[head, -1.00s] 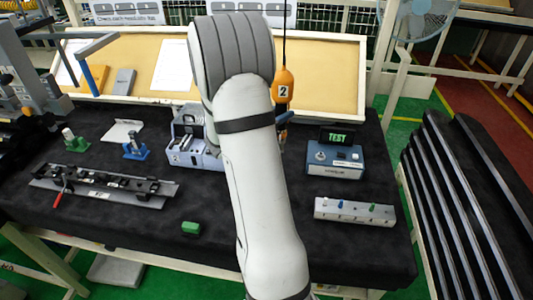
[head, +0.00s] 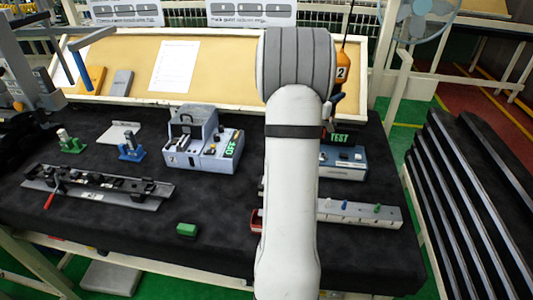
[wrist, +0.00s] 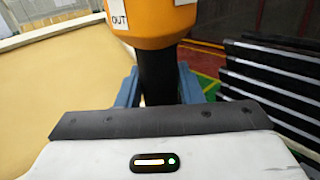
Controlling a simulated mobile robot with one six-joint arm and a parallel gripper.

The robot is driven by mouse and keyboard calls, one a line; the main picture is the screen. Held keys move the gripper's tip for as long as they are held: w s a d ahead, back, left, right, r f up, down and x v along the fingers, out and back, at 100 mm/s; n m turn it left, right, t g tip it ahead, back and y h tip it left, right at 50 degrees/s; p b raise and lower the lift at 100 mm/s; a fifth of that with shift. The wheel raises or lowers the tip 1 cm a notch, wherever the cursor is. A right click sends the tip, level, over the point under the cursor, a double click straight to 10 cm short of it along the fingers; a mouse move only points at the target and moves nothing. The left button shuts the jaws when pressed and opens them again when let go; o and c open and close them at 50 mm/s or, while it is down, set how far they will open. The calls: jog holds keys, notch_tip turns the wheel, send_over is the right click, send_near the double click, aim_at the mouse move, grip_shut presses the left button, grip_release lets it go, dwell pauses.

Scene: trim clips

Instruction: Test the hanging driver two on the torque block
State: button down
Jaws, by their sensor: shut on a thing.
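The hanging driver two (head: 342,74) is orange, marked "2", and hangs on a dark cord over the right part of the bench. In the wrist view its orange body (wrist: 155,22) fills the top, with a black lower part below. My gripper (wrist: 157,88) is shut on that black part, with a blue finger on each side. In the head view my arm hides most of the gripper. The torque block (head: 343,163), a blue-grey box with a green "TEST" display, stands below the driver, its left side hidden behind my arm. The driver's tip is hidden.
A grey machine (head: 203,140) with a green display stands left of my arm. A strip with coloured pegs (head: 360,212) lies in front of the torque block. A rail fixture (head: 98,186) and a green block (head: 187,230) lie to the left. Dark racked strips (head: 470,200) stand right.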

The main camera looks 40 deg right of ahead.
jog(key=shift+f+b, duration=0.75)
jog(key=shift+b, duration=0.3)
notch_tip(320, 180, down, 5)
jog(key=b, duration=0.5)
jog(key=shift+d+r, duration=0.1)
jog(key=shift+n, duration=0.3)
jog(key=shift+b, duration=0.3)
jog(key=shift+f+b, duration=0.6)
jog(key=shift+f, duration=0.15)
dwell(2.2)
jog(key=shift+r+p, duration=1.35)
jog(key=shift+r, duration=1.95)
